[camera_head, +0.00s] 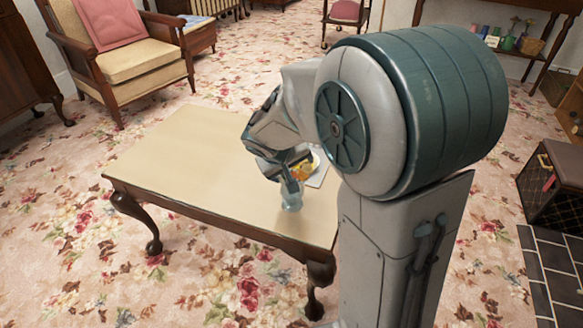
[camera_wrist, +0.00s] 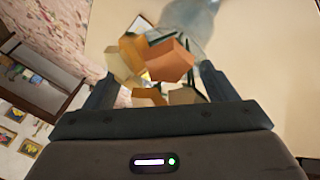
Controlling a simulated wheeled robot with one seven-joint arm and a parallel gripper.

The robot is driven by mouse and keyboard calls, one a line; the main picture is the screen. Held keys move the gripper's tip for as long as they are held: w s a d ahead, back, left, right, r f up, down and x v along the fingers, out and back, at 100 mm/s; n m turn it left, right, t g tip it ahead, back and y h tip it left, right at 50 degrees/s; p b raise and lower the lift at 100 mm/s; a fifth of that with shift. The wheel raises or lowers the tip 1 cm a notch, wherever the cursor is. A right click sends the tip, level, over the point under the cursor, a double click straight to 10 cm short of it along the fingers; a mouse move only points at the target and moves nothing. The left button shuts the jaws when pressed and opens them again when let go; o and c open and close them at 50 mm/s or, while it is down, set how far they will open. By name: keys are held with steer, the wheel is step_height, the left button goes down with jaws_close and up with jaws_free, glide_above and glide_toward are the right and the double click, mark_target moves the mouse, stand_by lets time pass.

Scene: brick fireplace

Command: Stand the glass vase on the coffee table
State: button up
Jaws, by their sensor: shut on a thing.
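The glass vase (camera_head: 292,198) is pale and clear and shows below my gripper (camera_head: 289,172), over the front right part of the coffee table (camera_head: 185,150). In the head view it looks about upright. I cannot tell whether its base touches the tabletop. In the wrist view the vase (camera_wrist: 190,22) reaches away beyond the fingers. Orange and tan blocky shapes, likely flowers (camera_wrist: 165,60), with dark green stems fill the space between the fingers of my gripper (camera_wrist: 158,85). My gripper is shut on the vase; the flowers hide the contact.
A flat white item (camera_head: 319,172) lies on the table beside my gripper. The left part of the tabletop is bare. A cushioned armchair (camera_head: 130,60) stands behind the table at left. A dark chest (camera_head: 553,185) stands at right. Flowered carpet surrounds the table.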

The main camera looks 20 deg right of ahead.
steer(key=shift+f, duration=0.15)
steer(key=o, duration=1.2)
steer(key=shift+r, duration=0.35)
steer(key=p+v, duration=0.5)
steer(key=v, duration=0.6)
steer(key=s+d+f+g+y, duration=0.1)
steer(key=s+g+y, duration=0.1)
steer(key=s, duration=0.6)
steer(key=s+d+f+m+g+y, duration=0.1)
steer(key=s+f+y, duration=0.1)
steer(key=s, duration=0.6)
steer(key=shift+s+d+f+g, duration=0.25)
steer(key=shift+d+f+g, duration=0.05)
steer(key=shift+f+g, duration=0.1)
